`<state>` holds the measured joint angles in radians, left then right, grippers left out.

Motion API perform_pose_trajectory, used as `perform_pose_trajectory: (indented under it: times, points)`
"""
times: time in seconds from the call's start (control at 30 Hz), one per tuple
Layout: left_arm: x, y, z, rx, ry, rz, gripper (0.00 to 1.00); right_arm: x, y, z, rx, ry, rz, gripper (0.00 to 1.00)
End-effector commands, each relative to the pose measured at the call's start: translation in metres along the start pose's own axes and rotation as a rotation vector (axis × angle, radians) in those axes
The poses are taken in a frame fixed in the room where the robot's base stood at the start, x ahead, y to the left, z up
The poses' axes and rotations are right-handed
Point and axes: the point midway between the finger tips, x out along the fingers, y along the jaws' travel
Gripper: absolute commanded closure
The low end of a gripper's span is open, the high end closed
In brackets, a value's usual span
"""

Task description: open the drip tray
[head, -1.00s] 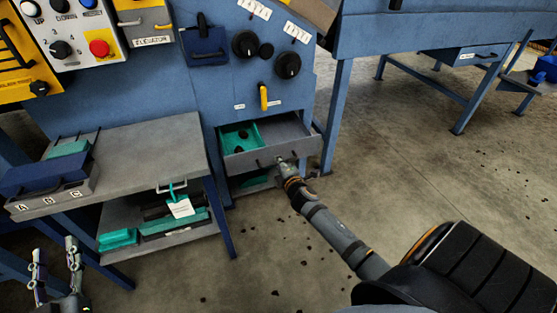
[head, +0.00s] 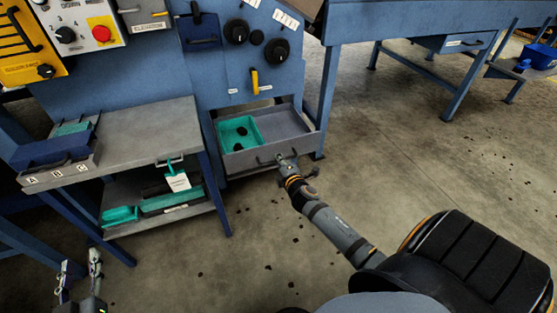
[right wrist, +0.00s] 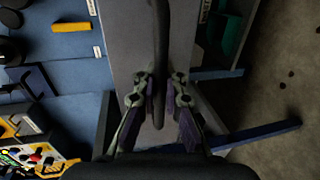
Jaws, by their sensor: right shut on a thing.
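The drip tray (head: 297,138) is a grey drawer low in the blue machine. It is pulled well out, with its inside showing and a teal bin (head: 227,130) holding dark lumps in its left part. My right gripper (head: 286,159) is at the dark bar handle (head: 266,161) on the tray's front. In the right wrist view, my right gripper (right wrist: 158,98) is shut on the handle (right wrist: 160,45), which runs between its fingers. My left gripper (head: 80,268) is at the lower left, its fingers apart and empty, away from the tray.
A blue table leg (head: 328,95) stands close to the tray's right. Open concrete floor lies in front and to the right.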

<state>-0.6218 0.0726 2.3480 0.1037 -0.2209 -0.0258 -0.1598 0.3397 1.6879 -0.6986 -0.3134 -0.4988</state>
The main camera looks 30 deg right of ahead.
Motion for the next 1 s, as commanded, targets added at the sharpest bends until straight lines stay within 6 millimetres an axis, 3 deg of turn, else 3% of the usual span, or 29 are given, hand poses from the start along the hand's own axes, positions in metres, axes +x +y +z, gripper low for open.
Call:
perform_pose_trajectory:
  times: [0.07,0.1,0.27,0.6,0.73,1.0]
  points:
    - [0.0,0.0,0.0,0.0,0.0,0.0,0.6,0.0,0.001,0.001,-0.002,-0.001,0.001,1.0]
    - [0.0,0.0,0.0,0.0,0.001,0.0,0.6,0.0,0.001,0.001,-0.002,-0.001,0.001,0.89]
    - [0.0,0.0,-0.001,0.0,0.002,0.0,0.6,0.0,0.001,0.0,-0.001,-0.001,0.001,0.68]
    - [-0.001,0.0,0.001,-0.001,-0.001,-0.001,0.6,-0.005,-0.001,0.001,-0.002,0.0,-0.002,0.68]
    - [0.0,0.0,0.001,0.0,0.0,-0.001,0.6,-0.027,-0.002,0.0,-0.004,0.001,-0.003,0.68]
    - [0.0,0.0,0.0,0.0,0.001,0.0,0.6,-0.092,-0.001,0.0,-0.005,0.001,-0.002,0.68]
